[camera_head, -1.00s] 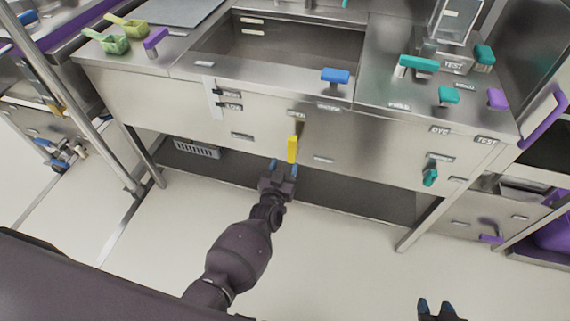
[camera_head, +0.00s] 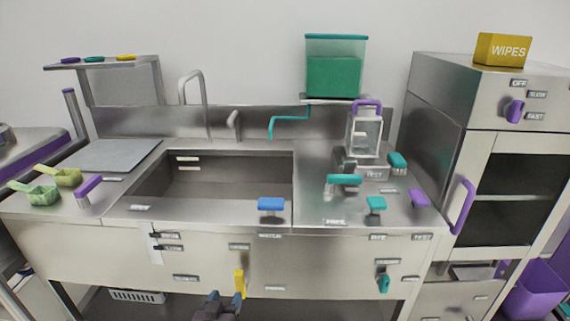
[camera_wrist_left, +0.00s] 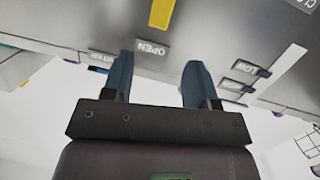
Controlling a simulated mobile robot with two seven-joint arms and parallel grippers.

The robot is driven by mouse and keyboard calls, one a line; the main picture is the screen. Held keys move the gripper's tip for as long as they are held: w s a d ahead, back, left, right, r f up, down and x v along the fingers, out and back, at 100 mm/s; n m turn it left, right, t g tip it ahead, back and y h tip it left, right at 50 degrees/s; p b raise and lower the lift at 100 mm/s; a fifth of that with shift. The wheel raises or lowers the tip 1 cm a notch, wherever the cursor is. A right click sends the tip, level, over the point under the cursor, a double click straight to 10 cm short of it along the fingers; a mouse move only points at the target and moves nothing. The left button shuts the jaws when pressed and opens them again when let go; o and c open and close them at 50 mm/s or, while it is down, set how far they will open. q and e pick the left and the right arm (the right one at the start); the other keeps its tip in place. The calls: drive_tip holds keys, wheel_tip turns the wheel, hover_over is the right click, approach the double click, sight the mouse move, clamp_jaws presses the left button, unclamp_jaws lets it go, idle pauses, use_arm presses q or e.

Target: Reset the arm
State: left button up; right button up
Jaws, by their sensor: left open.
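My left gripper (camera_head: 225,300) shows at the bottom edge of the head view, just below and left of a yellow handle (camera_head: 239,281) on the front panel of the steel sink unit. In the left wrist view its two blue fingers (camera_wrist_left: 157,82) stand apart with nothing between them. The yellow handle (camera_wrist_left: 162,13) shows there beyond the fingertips, by the OPEN label (camera_wrist_left: 152,48), apart from the fingers. My right gripper is in neither current view.
The sink basin (camera_head: 222,206) lies above the panel, with a blue handle (camera_head: 271,204) on its front rim. Teal handles (camera_head: 344,180) and a clear dispenser (camera_head: 366,133) stand on the right counter. A teal-lidded bin (camera_head: 334,67) sits on the back shelf. A steel cabinet (camera_head: 465,95) stands at right.

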use_arm(q)
drive_tip(key=s+a+f+g, duration=0.1)
drive_tip(key=s+a, duration=0.3)
drive_tip(key=s, duration=0.5)
drive_tip(key=s+a+f+g+y, duration=0.1)
drive_tip(key=s+a, duration=0.3)
drive_tip(key=s, duration=0.6)
drive_tip(key=s+a+f+g+y, duration=0.1)
drive_tip(key=s+a+f+g, duration=0.1)
drive_tip(key=s, duration=0.7)
drive_tip(key=shift+s+a+g, duration=0.15)
drive_tip(key=shift+a+g, duration=0.35)
drive_tip(key=shift+a, duration=0.65)
drive_tip(key=shift+c, duration=0.4)
